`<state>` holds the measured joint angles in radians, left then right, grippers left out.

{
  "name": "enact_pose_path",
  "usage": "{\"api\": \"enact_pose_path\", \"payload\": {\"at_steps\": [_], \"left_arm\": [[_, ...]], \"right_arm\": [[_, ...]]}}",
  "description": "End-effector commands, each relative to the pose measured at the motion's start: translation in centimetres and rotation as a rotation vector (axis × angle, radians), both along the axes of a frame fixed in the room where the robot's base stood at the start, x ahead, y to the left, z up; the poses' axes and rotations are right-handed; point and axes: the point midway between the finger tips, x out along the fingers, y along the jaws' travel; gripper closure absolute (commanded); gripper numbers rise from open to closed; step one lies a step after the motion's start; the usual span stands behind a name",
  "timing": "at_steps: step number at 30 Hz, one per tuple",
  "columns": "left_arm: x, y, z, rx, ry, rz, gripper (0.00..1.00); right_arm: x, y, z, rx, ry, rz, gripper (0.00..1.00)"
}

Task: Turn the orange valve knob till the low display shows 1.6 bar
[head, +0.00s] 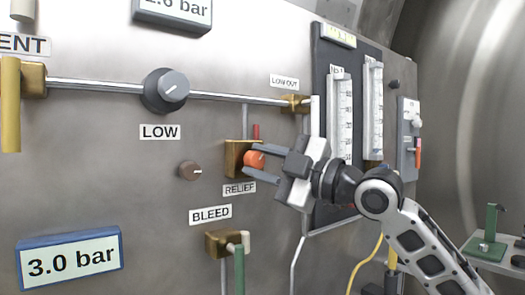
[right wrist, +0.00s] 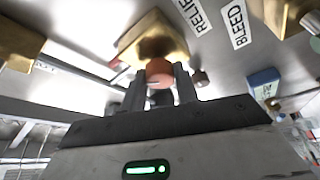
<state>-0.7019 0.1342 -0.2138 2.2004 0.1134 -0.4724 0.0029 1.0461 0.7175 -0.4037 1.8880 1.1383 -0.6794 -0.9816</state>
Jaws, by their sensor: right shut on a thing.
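The orange valve knob (head: 254,159) sits on a brass block above the RELIEF label, and it also shows in the right wrist view (right wrist: 158,72). My right gripper (head: 256,163) is shut on the knob, one finger on either side. A grey-framed display (head: 172,12) at the top edge is cut off; its reading looks like 2.6 bar, the first digit partly hidden. A blue-framed display (head: 70,257) at lower left reads 3.0 bar. I cannot tell by label which display is the low one. My left gripper is not in view.
A grey dial knob (head: 166,90) sits above the LOW label, on a horizontal pipe. A small brown knob (head: 190,170) is left of the orange one. Below is a brass BLEED valve (head: 222,242) with a green handle. Flow tubes (head: 340,115) stand close behind my right wrist.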

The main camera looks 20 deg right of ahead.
Motion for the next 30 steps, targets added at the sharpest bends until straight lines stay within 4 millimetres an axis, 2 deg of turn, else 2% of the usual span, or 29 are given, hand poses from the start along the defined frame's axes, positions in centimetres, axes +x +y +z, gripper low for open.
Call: {"api": "enact_pose_path", "payload": {"at_steps": [9, 23, 24, 25, 26, 30], "left_arm": [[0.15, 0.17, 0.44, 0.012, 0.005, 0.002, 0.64], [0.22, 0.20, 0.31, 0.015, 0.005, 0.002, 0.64], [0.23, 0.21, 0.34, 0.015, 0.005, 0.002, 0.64], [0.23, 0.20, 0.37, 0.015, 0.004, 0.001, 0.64], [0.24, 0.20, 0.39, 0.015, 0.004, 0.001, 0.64], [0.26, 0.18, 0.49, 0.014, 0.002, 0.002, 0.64]], "right_arm": [[0.00, 0.02, -0.02, -0.085, -0.027, 0.001, 0.93], [-0.01, 0.07, -0.08, -0.093, -0.033, 0.002, 0.93], [-0.01, 0.07, -0.08, -0.093, -0.033, 0.002, 0.59], [-0.01, 0.07, -0.08, -0.093, -0.033, 0.002, 0.50], [-0.01, 0.06, -0.06, -0.093, -0.033, 0.002, 0.48], [-0.01, 0.04, -0.01, -0.091, -0.033, 0.001, 0.48]]}}
